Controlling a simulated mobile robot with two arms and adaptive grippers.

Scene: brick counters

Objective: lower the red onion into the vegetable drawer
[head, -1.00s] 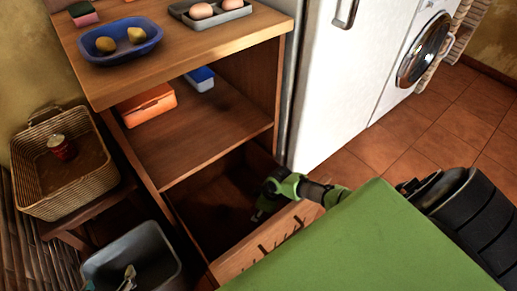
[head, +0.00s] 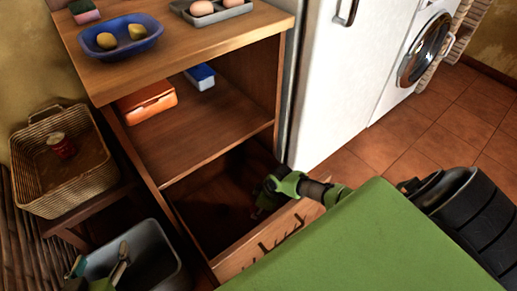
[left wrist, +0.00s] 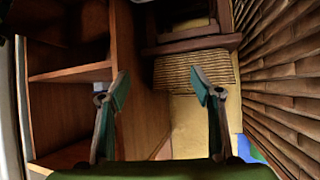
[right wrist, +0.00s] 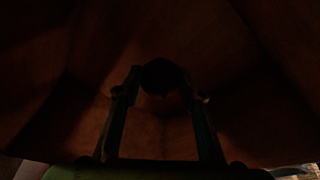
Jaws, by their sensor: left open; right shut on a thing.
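The open vegetable drawer (head: 268,247) is pulled out at the bottom of the wooden cabinet, its inside dark. My right gripper (head: 258,208) reaches down into it. In the right wrist view a dark round shape, the red onion (right wrist: 163,76), sits between the fingertips of my right gripper (right wrist: 161,92), shut on it. The drawer's dark walls surround it; whether the onion touches the bottom cannot be told. The onion cannot be made out in the head view. My left gripper (head: 99,268) is open and empty over the grey bin, its fingers apart in the left wrist view (left wrist: 156,88).
An orange box (head: 147,103) and a blue box (head: 200,77) lie on the shelf. A blue bowl (head: 120,49) stands on top. A white fridge (head: 335,90) stands right.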

